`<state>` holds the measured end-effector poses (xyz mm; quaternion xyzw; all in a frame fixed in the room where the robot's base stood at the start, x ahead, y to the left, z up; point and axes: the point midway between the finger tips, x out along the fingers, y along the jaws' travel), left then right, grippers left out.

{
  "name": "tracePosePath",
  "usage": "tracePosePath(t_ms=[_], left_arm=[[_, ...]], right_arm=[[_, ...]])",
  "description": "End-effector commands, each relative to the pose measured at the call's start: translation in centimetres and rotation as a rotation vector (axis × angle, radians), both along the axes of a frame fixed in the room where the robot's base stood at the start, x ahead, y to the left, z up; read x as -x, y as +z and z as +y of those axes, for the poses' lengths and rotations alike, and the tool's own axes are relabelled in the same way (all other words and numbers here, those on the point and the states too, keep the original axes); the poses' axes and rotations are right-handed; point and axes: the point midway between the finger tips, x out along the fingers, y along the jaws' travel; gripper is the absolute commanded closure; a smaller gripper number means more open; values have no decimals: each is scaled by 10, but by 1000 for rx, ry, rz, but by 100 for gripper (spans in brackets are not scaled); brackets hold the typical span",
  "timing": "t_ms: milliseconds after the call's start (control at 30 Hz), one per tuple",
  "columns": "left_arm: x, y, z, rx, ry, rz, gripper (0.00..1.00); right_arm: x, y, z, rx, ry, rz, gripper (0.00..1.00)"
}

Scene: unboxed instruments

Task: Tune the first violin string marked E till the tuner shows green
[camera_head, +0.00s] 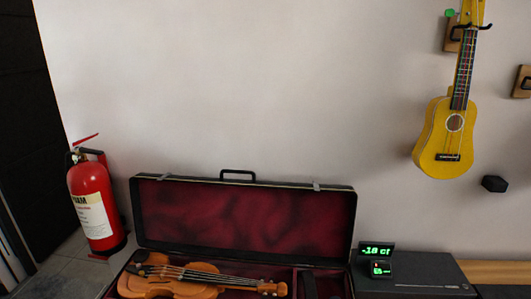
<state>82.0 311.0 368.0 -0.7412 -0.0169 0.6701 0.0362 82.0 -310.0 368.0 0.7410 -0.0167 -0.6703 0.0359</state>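An orange-brown violin (165,286) lies in an open case (246,217) with dark red lining, at the bottom of the head view. Its neck and strings (215,277) run to the right, and its pegs and scroll (270,288) are at the right end. Its lower edge is near the frame's bottom. The E marking is too small to make out. A small black tuner display (376,250) right of the case shows green characters that read about -18. A small box with a green patch (380,269) is just below it. Neither of my grippers is in view.
A red fire extinguisher (93,205) stands on the floor at the left. A yellow ukulele (446,139) hangs on the wall at the right, with a green clip (450,12) at its head. A dark flat box (420,271) lies under the tuner. The wall between is bare.

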Motion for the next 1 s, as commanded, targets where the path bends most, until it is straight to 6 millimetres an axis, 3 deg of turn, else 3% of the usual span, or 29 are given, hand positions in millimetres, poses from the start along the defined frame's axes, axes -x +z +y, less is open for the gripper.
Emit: tracePosePath(t_ms=[200, 400, 1000], left_arm=[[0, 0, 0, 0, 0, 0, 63], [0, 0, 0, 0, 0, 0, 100], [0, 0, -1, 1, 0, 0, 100]], right_arm=[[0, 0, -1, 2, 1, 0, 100], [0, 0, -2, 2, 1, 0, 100], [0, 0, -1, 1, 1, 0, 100]])
